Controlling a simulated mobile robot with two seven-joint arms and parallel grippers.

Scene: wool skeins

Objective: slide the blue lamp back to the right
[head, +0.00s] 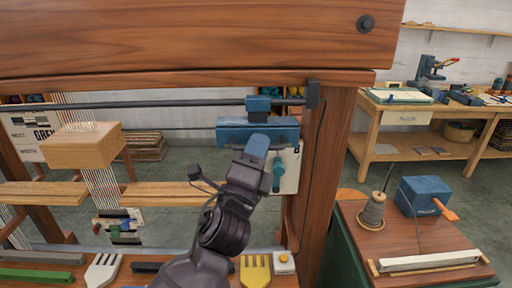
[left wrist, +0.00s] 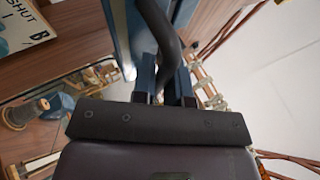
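The blue lamp (head: 230,133) hangs from the dark rail (head: 180,104) at the right part of the wooden frame, its blue clamp on the rail and its long blue body below. My left gripper (head: 256,146) reaches up in front of the lamp body and hides part of it. In the left wrist view, a dark curved handle (left wrist: 160,25) runs between the fingers of my left gripper (left wrist: 164,78) and fills the gap, beside a long blue part (left wrist: 123,35). The fingers look shut on it. My right gripper is not in view.
A wooden post (head: 330,170) and a dark rail bracket (head: 312,94) stand close to the right of the lamp. A wooden block (head: 82,147) with threads is at the left. A side cabinet holds a grey spool (head: 374,209) and a blue box (head: 425,194).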

